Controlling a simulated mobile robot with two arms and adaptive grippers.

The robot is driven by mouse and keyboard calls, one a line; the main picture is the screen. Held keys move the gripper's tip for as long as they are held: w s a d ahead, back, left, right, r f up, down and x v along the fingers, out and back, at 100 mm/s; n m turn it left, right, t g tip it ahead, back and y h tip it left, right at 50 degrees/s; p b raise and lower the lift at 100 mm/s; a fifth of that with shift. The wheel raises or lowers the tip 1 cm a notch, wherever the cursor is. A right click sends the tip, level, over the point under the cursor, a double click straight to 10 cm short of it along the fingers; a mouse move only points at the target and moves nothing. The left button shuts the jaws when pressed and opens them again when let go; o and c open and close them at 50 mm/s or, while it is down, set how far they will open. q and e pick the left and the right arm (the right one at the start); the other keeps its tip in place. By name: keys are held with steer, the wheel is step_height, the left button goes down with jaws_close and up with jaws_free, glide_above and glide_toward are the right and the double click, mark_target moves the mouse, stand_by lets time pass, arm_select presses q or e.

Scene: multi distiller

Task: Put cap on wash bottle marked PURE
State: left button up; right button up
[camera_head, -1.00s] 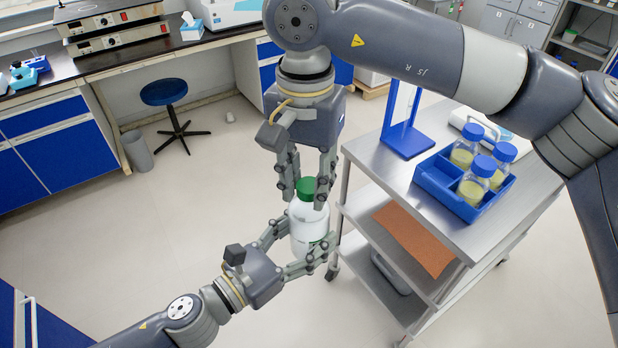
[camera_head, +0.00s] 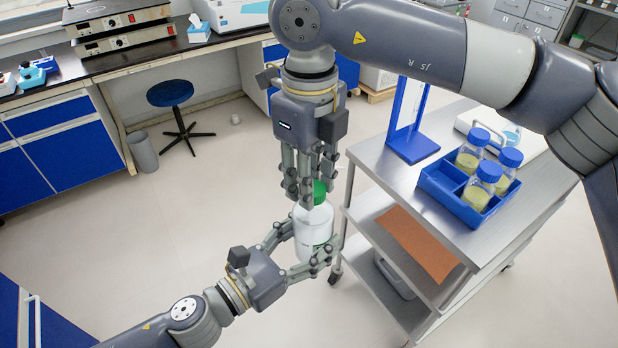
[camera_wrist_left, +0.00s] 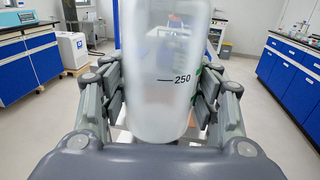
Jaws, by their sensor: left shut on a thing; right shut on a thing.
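The white wash bottle (camera_head: 313,226) stands nearly upright in the air, left of the cart. My left gripper (camera_head: 307,258) is shut around its lower body. In the left wrist view the bottle (camera_wrist_left: 165,75) fills the middle, with a "250" mark and a bit of green at its right edge; no word PURE is readable. The green cap (camera_head: 319,193) is at the bottle's top. My right gripper (camera_head: 308,188) points down from above, shut on the cap, its fingers hiding part of it. I cannot tell whether the cap is seated on the neck.
The metal cart (camera_head: 505,225) stands at the right. It carries a blue rack (camera_head: 447,189) with several blue-capped bottles and a blue stand (camera_head: 413,146). A blue stool (camera_head: 170,93) and a grey bin (camera_head: 142,152) are at the left. The floor around the bottle is clear.

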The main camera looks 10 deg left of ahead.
steer(key=m, duration=0.5)
steer(key=shift+w+d+m, duration=0.15)
steer(key=shift+w+m, duration=0.05)
steer(key=shift+m, duration=0.2)
steer(key=m, duration=0.7)
steer(key=shift+d, duration=0.25)
steer(key=m, duration=0.7)
steer(key=shift+d, duration=0.25)
steer(key=m, duration=0.6)
steer(key=shift+s, duration=0.25)
steer(key=o, duration=0.8)
steer(key=shift+d, duration=0.1)
step_height(320, 180, up, 12)
steer(key=shift+f, duration=0.1)
